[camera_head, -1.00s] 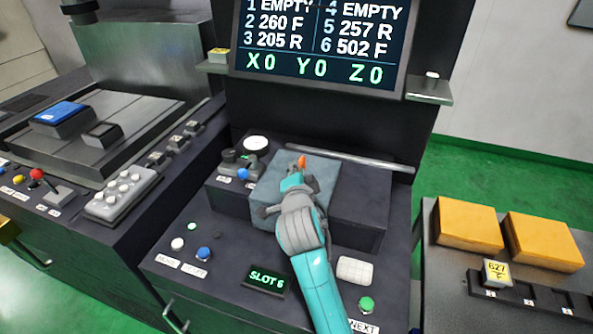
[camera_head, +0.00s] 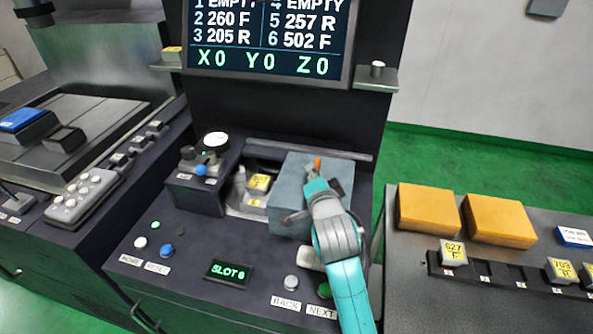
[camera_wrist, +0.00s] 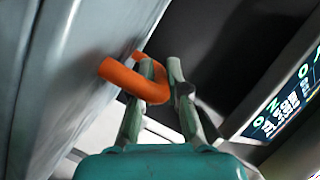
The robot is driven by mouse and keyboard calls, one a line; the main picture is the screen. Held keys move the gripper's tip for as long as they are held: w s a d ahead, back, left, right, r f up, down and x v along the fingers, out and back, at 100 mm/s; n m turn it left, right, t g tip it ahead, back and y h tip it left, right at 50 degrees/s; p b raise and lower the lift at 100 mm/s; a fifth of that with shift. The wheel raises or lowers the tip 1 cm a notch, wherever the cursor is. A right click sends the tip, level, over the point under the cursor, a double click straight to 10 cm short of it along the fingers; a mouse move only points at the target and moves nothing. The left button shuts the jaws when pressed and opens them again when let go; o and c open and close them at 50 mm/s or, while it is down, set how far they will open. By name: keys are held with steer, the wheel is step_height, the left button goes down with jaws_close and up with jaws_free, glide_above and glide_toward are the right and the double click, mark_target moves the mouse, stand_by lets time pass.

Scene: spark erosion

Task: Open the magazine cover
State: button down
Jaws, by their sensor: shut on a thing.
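The magazine cover (camera_head: 292,172) is a grey-blue box-like lid on the dark console below the screen. It stands at the right of its bay, with an opening (camera_head: 236,207) uncovered to its left. An orange handle (camera_head: 317,163) sticks up from the cover; it shows as a bent orange bar in the wrist view (camera_wrist: 122,76). My gripper (camera_head: 315,174) is shut on this handle, with its fingers (camera_wrist: 160,68) on either side of it in the wrist view. My gripper and arm hide part of the cover's right side.
Yellow-labelled pieces (camera_head: 259,182) sit in the uncovered opening. A knob block (camera_head: 200,180) stands left of it. A SLOT 6 display (camera_head: 228,272) and push buttons lie in front. Orange blocks (camera_head: 428,208) and a tagged rack (camera_head: 500,276) are on the right table.

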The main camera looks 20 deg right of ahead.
steer(key=shift+s+d, duration=0.4)
steer(key=shift+d, duration=0.15)
steer(key=c, duration=1.2)
jaws_free()
steer(key=v, duration=0.7)
steer(key=shift+s+a, duration=0.1)
steer(key=shift+s, duration=0.15)
